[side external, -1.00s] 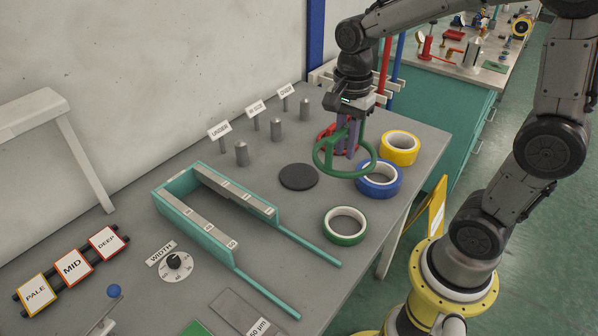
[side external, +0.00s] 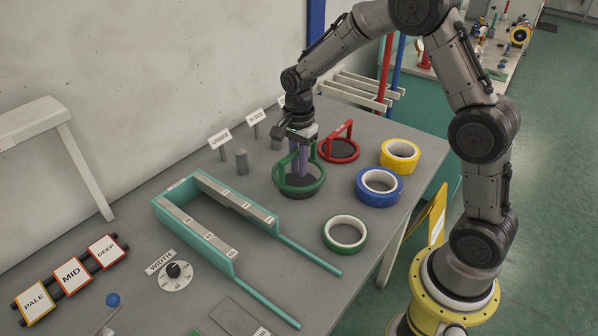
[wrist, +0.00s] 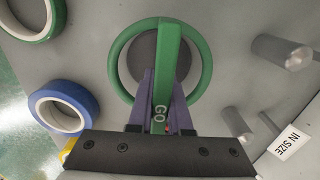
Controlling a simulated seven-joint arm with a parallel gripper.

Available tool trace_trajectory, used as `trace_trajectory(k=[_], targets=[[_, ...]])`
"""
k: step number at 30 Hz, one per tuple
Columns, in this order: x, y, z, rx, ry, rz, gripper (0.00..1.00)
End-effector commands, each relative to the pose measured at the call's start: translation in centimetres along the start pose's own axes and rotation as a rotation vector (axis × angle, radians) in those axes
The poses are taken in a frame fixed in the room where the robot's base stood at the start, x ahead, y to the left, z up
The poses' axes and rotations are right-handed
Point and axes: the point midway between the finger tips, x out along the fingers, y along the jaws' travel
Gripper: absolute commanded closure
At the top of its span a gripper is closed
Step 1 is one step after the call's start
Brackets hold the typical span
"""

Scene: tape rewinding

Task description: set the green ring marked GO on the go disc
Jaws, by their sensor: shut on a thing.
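The green ring (side external: 279,184) has a raised green handle, marked GO in the wrist view (wrist: 160,112). My gripper (side external: 298,168) is shut on this handle with its purple fingers. The dark round disc (wrist: 143,62) lies flat on the grey bench under the ring.
A red ring with a handle (side external: 340,151) sits behind to the right. Yellow (side external: 400,150), blue (side external: 362,190) and green tape rolls (side external: 329,240) lie to the right. Grey pegs (side external: 241,160) with signs stand behind. A teal U-shaped frame (side external: 158,200) is at left.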

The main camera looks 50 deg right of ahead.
Motion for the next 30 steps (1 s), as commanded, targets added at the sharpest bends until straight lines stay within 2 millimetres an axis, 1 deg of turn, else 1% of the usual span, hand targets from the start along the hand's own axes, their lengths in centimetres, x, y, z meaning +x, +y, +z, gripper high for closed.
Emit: trace_trajectory(k=[1, 3, 5, 14, 29, 30], targets=[[0.9, 0.2, 0.0, 0.0, -0.001, 0.006, 1.0], [1.9, 0.2, 0.0, 0.0, -0.001, 0.007, 1.0], [2.3, 0.2, 0.0, 0.0, 0.0, 0.004, 1.0], [2.5, 0.1, 0.0, 0.0, 0.0, 0.003, 1.0], [3.8, 0.2, 0.0, 0.0, 0.0, 0.004, 1.0], [3.9, 0.2, 0.0, 0.0, -0.001, 0.005, 0.76]])
